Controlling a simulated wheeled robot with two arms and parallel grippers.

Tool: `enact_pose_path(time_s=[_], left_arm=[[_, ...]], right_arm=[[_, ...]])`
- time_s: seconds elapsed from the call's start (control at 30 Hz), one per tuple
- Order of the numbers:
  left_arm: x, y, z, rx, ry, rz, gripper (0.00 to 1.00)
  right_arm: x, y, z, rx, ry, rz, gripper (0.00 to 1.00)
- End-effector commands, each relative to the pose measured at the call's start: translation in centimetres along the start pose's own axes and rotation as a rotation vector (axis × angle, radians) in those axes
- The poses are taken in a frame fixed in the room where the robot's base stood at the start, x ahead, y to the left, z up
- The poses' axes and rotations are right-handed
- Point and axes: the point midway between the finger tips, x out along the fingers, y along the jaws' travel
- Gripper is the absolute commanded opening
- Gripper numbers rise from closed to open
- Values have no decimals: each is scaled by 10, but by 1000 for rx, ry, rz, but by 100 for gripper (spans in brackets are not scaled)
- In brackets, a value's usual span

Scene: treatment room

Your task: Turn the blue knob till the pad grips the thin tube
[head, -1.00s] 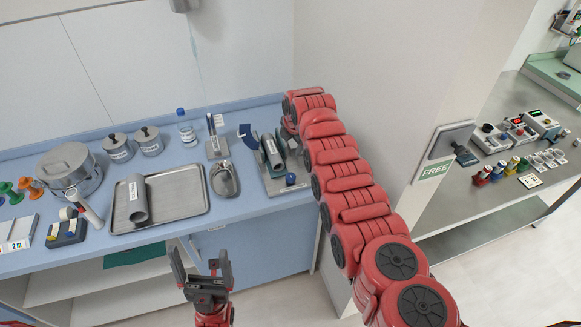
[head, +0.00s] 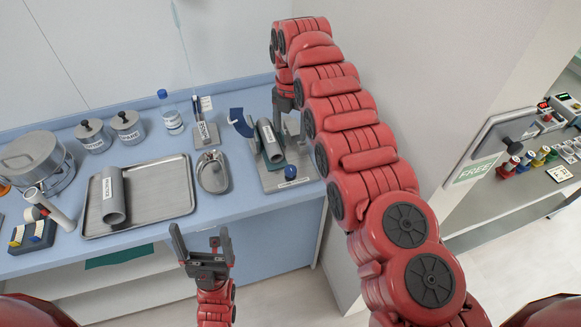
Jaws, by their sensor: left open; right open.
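A clamp fixture with a grey base plate (head: 268,181) stands at the right end of the blue counter. A small blue knob (head: 291,172) is at its front right. A labelled grey tube (head: 268,143) lies tilted in it, apparently the thin tube, with a dark green part, possibly the pad, beside it. Whether they touch is unclear. My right gripper (head: 289,122) is open, pointing down at the fixture's back right, behind the knob and apart from it. Its arm hides part of that area. My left gripper (head: 202,252) is open and empty in front of the counter.
A metal tray (head: 170,192) with a wider labelled grey tube (head: 112,196) lies left of the fixture. A steel kidney-shaped dish (head: 213,172), a pen stand (head: 204,132) and a bottle (head: 170,113) are near. A wall stands close on the right.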

Motion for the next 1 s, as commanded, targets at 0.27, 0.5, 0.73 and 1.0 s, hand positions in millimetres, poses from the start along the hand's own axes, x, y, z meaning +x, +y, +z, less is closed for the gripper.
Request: enact_pose_path(time_s=[0.27, 0.5, 0.73, 1.0], left_arm=[[-50, 2, 8, 0, 0, 0, 93], [-90, 4, 15, 0, 0, 0, 93], [-78, 4, 13, 0, 1, 0, 93], [-79, 4, 13, 0, 0, 0, 93]], right_arm=[[51, 0, 0, 1, 0, 0, 77], [93, -1, 2, 4, -3, 0, 77], [134, 0, -1, 0, 2, -1, 77], [164, 1, 1, 2, -2, 1, 77]])
